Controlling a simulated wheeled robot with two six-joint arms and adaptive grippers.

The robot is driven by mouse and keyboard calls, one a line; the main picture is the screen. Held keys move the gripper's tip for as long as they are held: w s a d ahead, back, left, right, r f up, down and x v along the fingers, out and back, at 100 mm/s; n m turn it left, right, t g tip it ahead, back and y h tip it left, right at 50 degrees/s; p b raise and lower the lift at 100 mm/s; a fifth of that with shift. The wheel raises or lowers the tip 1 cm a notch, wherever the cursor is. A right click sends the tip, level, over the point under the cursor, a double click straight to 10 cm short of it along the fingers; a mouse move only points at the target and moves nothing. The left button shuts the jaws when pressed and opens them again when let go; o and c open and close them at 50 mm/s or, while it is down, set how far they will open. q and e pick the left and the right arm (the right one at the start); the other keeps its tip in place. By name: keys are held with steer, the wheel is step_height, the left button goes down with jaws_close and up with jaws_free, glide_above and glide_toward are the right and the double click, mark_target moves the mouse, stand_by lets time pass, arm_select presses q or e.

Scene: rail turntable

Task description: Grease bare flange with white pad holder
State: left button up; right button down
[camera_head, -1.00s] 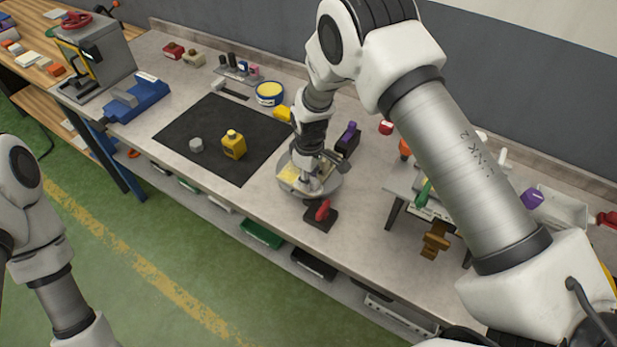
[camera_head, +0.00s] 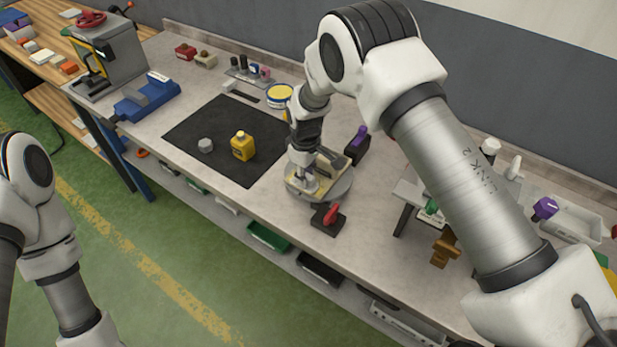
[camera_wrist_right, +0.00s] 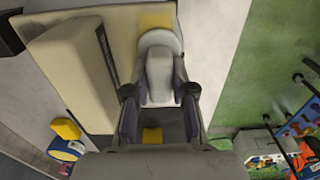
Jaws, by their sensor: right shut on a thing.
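My right gripper (camera_head: 304,178) reaches down over the round grey turntable (camera_head: 340,187) at the bench's front edge. In the right wrist view my right gripper (camera_wrist_right: 160,100) is shut on the white pad holder (camera_wrist_right: 158,65). A cream rail piece (camera_head: 331,160) lies on the turntable; its raised part (camera_wrist_right: 75,65) fills the left of the wrist view, beside the holder. A yellow patch (camera_wrist_right: 157,20) shows at the holder's far end, over the flat cream flange (camera_wrist_right: 120,18). I cannot tell whether the pad touches the flange. My left gripper is out of view.
A red-handled tool on a dark block (camera_head: 329,217) stands close in front of the turntable, and a purple-topped dark holder (camera_head: 357,145) behind it. A yellow bottle (camera_head: 243,146) and grey nut (camera_head: 205,145) sit on the black mat (camera_head: 200,120). A yellow-topped tin (camera_head: 279,95) stands behind.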

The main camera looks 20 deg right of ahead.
step_height(320, 180, up, 8)
steer(key=p, duration=0.5)
steer(key=shift+f, duration=0.3)
